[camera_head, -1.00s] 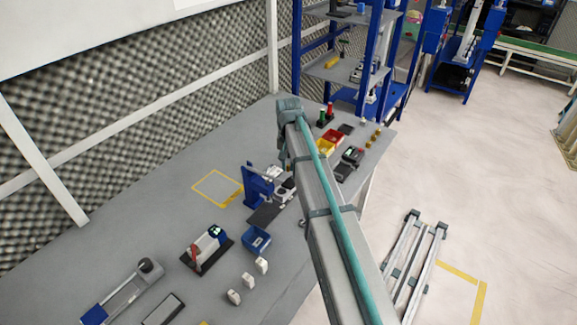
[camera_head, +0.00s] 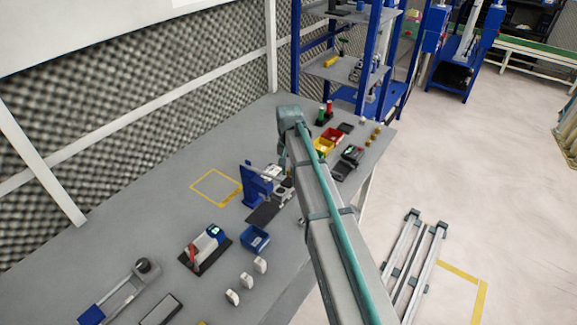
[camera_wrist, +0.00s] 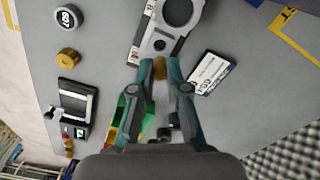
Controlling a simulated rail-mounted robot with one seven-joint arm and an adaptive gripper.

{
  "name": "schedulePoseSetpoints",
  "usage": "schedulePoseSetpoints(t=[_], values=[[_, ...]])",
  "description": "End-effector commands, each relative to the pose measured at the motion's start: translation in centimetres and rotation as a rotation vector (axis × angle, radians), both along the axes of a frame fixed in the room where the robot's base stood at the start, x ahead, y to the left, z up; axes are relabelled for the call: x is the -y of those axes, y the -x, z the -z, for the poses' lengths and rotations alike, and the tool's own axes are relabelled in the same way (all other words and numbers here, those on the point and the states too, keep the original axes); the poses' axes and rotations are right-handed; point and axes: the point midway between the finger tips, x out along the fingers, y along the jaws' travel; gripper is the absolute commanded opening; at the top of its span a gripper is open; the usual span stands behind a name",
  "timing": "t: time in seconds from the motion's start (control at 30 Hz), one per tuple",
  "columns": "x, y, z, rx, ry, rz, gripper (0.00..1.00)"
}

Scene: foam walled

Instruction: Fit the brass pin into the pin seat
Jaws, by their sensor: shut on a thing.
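My gripper (camera_wrist: 161,72) is shut on the brass pin (camera_wrist: 160,68), held between its two teal fingertips. Just beyond the tips in the wrist view is a light grey plate (camera_wrist: 148,30) with a large round opening and a small dark hole (camera_wrist: 159,45); this looks like the pin seat. The pin appears close to the small hole; I cannot tell whether it touches. In the head view the grey plate (camera_head: 283,192) stands at the foot of a blue upright fixture (camera_head: 256,184), with my arm above it. The fingertips and pin are too small to make out there.

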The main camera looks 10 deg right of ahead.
Motion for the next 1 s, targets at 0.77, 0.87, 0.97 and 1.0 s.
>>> schedulePoseSetpoints(t=[0.77,0.87,0.97,1.0], values=[[0.0,0.0,2.7,0.000,0.000,0.000,0.00],[0.0,0.0,2.7,0.000,0.000,0.000,0.00],[0.0,0.0,2.7,0.000,0.000,0.000,0.00],[0.0,0.0,2.7,0.000,0.000,0.000,0.00]])
